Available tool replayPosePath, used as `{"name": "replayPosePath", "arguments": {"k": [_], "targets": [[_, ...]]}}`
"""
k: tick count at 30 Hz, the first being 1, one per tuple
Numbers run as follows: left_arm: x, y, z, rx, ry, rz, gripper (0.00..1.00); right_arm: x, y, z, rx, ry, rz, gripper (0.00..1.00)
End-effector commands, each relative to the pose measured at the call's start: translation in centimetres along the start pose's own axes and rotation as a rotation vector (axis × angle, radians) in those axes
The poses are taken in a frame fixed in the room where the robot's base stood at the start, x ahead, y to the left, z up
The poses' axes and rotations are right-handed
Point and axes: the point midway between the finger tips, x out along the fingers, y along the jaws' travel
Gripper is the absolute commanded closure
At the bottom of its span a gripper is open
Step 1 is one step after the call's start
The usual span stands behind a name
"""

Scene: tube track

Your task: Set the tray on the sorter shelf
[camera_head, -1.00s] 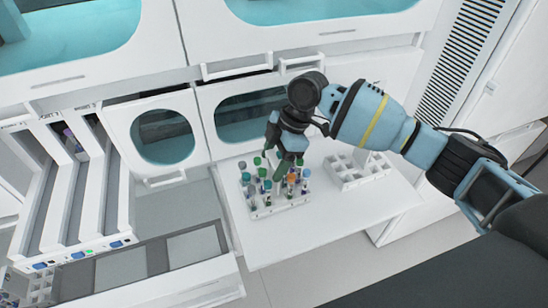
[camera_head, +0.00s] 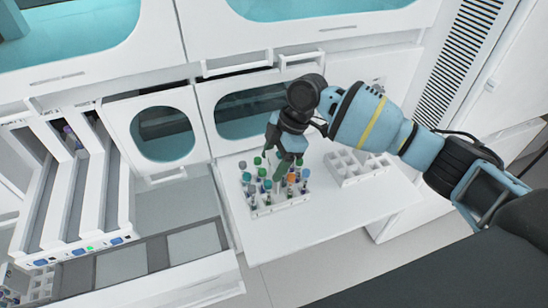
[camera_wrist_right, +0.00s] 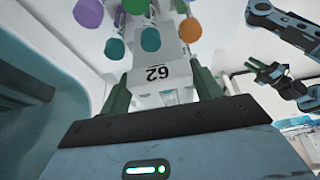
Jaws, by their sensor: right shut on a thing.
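The white tray (camera_head: 281,207) holds several tubes with green, blue, purple and orange caps. My right gripper (camera_head: 286,172) comes down on the tray's far side. In the right wrist view its green fingers (camera_wrist_right: 160,98) are shut on the tray's end piece, marked 62 (camera_wrist_right: 158,73). My left gripper (camera_wrist_right: 266,70) is out of the head view; in the right wrist view its fingers stand apart, empty.
A second white rack (camera_head: 350,170) with empty compartments stands close to the right of the tray. White lanes (camera_head: 85,190) with a purple-capped tube (camera_head: 70,135) are at the left. Cabinet doors with windows (camera_head: 163,132) stand behind. The shelf's front right is clear.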

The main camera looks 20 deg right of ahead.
Motion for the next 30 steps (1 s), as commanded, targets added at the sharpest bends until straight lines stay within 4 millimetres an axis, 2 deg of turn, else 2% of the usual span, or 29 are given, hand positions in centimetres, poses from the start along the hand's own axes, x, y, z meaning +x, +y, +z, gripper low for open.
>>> {"name": "replayPosePath", "arguments": {"k": [4, 5, 10, 28, 30], "targets": [[-0.02, -0.01, -0.01, 0.0, 0.0, 0.0, 0.78, -0.14, 0.07, -0.1, -0.001, 0.002, 0.003, 0.64], [-0.02, 0.0, 0.0, 0.0, 0.0, 0.0, 0.78, -0.14, 0.07, -0.1, -0.001, 0.002, 0.003, 0.34], [-0.02, 0.0, 0.02, 0.0, 0.0, 0.0, 0.78, -0.1, 0.05, -0.07, -0.001, 0.001, 0.002, 0.12], [0.0, 0.0, 0.15, 0.0, -0.003, 0.0, 0.78, -0.01, 0.0, 0.01, 0.0, 0.0, 0.0, 0.11], [-0.01, 0.0, 0.25, 0.0, -0.005, 0.0, 0.78, -0.45, 0.05, 0.0, 0.0, 0.0, 0.002, 0.11]]}}
